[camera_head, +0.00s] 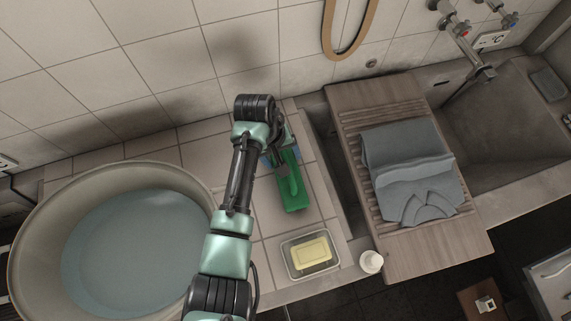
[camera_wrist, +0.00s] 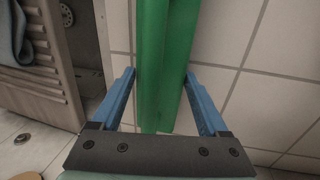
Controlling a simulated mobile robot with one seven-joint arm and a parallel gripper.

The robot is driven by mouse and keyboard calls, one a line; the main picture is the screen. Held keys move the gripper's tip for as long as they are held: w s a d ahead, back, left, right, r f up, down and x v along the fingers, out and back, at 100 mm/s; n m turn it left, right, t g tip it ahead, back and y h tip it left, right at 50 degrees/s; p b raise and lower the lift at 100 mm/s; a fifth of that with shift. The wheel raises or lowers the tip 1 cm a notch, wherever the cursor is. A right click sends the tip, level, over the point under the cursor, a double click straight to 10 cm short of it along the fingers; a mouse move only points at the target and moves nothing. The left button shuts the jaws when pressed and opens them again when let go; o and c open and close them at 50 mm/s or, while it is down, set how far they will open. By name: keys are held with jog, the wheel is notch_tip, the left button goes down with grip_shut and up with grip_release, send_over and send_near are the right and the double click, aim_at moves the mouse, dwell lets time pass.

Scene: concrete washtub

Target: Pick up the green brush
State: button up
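The green brush (camera_head: 292,190) lies on the tiled counter, right of my arm and behind the soap dish. My gripper (camera_head: 281,158) is over its far end, which my wrist partly hides. In the wrist view my gripper (camera_wrist: 159,73) has its two blue fingers spread wide, one on each side of the green brush (camera_wrist: 160,50). The fingertips are close to the brush's edges; a thin gap shows on the left, and contact on the right is hard to tell. The brush rests on the tiles.
A large round basin (camera_head: 35,225) of water stands left of my arm. A yellow soap (camera_head: 312,252) sits in a dish near the front edge. A white cup (camera_head: 371,262) is nearby. A wooden washboard (camera_head: 430,255) with folded grey cloth (camera_head: 408,165) lies to the right.

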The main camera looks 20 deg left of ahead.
jog(key=c, duration=0.9)
jog(key=shift+c, duration=0.2)
jog(key=shift+r, duration=0.15)
notch_tip(320, 180, up, 10)
jog(key=shift+f, duration=0.1)
